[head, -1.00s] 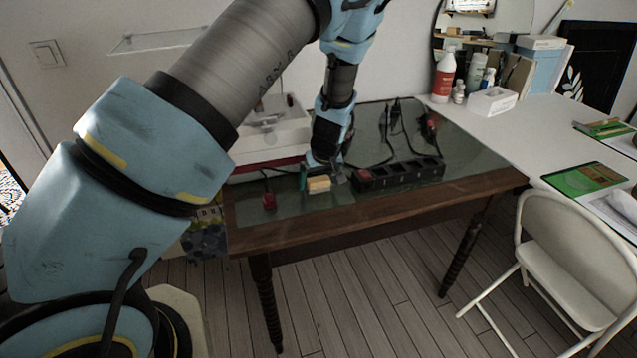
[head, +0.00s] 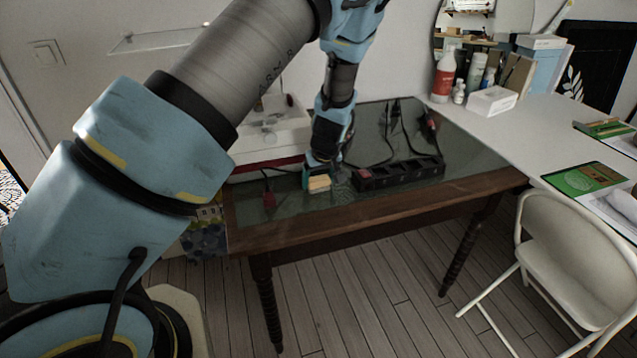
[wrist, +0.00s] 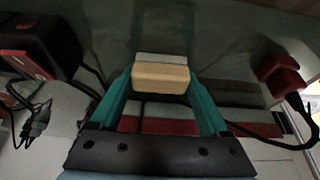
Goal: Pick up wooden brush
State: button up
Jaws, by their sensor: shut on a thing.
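The wooden brush (head: 319,184) is a small pale tan block near the front left of the glass-topped table. In the wrist view the brush (wrist: 161,77) shows its wooden block with a light grey-white strip along one side. My gripper (head: 317,176) reaches down from above at the brush. In the wrist view my gripper (wrist: 160,83) has its two green fingers on either side of the block, shut on it. The brush looks at or very near the table surface; I cannot tell whether it is touching.
A black power strip (head: 398,174) lies close to the right of my gripper, with cables behind it. A white box-like object (head: 275,135) stands behind. The table's wooden front edge (head: 380,207) is near.

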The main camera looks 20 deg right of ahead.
aim_at(318, 178)
notch_tip(318, 178, up, 10)
jog(key=shift+b, duration=1.05)
